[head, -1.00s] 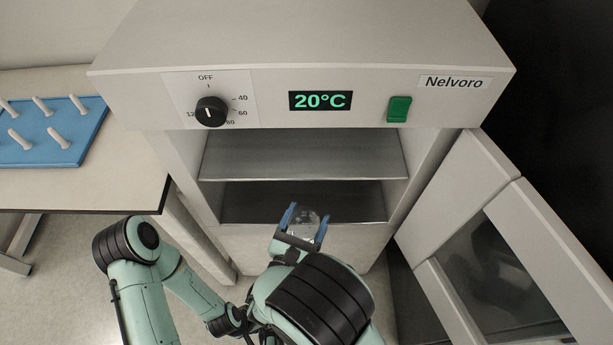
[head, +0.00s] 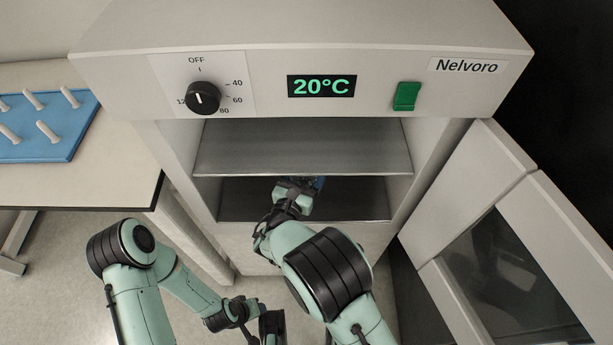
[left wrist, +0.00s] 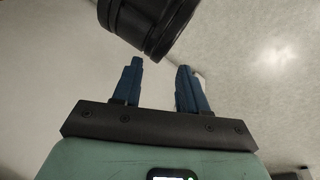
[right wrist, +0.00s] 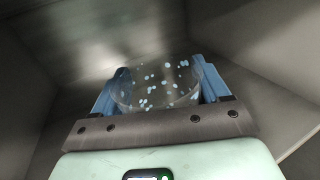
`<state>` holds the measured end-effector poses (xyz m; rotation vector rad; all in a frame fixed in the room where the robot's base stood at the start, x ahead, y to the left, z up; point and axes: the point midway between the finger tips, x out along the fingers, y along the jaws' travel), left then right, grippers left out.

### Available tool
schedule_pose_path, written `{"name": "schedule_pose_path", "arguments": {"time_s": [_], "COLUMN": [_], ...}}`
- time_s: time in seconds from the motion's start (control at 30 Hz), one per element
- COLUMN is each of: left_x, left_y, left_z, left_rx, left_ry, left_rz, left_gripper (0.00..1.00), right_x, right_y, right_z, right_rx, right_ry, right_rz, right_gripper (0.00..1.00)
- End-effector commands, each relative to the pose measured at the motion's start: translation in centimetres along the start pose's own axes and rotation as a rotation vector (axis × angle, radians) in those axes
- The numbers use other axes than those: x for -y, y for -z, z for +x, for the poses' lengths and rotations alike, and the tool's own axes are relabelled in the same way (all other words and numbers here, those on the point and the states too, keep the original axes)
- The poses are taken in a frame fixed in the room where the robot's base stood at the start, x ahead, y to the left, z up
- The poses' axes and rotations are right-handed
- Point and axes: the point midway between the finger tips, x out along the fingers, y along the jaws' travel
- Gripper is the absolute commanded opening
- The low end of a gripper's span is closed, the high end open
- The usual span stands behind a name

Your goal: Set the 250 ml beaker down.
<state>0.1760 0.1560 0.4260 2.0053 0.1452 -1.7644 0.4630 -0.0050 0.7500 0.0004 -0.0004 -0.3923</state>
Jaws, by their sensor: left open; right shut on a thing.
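The beaker (right wrist: 155,88) is clear glass with pale blue specks. It sits between the blue fingers of my right gripper (right wrist: 160,85), which is shut on it. In the head view my right gripper (head: 318,183) reaches into the lower compartment of the oven (head: 300,60), below the middle shelf; the beaker is hidden there by my wrist. Whether the beaker's base touches the compartment floor cannot be told. My left gripper (left wrist: 160,85) is open and empty in the left wrist view, with a black part of my arm close beyond its fingers.
The middle shelf (head: 300,150) lies just above my right gripper. The oven door (head: 470,240) stands open at the right. A bench (head: 110,180) with a blue peg rack (head: 50,145) is at the left. The lower compartment floor (head: 355,205) shows bare right of my gripper.

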Motion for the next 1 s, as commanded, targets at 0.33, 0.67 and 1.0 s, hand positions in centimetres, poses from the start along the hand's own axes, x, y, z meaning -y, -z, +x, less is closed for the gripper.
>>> {"name": "schedule_pose_path", "arguments": {"time_s": [0.33,0.67,1.0], "left_x": [0.5,0.6,0.4], "left_y": [2.1,2.2,1.8], "left_z": [1.4,1.6,1.2], "left_rx": [-0.060,-0.064,-0.052], "left_ry": [0.004,0.004,0.003], "left_rz": [-0.005,-0.005,-0.004], "left_gripper": [0.43,0.43,0.43], "right_x": [-0.2,-0.1,-0.2], "right_y": [3.0,3.3,3.0], "right_z": [0.4,0.3,-0.5], "right_rx": [0.001,0.000,-0.002], "right_ry": [-0.001,0.000,-0.003], "right_rz": [0.001,0.000,0.000], "right_gripper": [0.38,1.00,1.00]}}
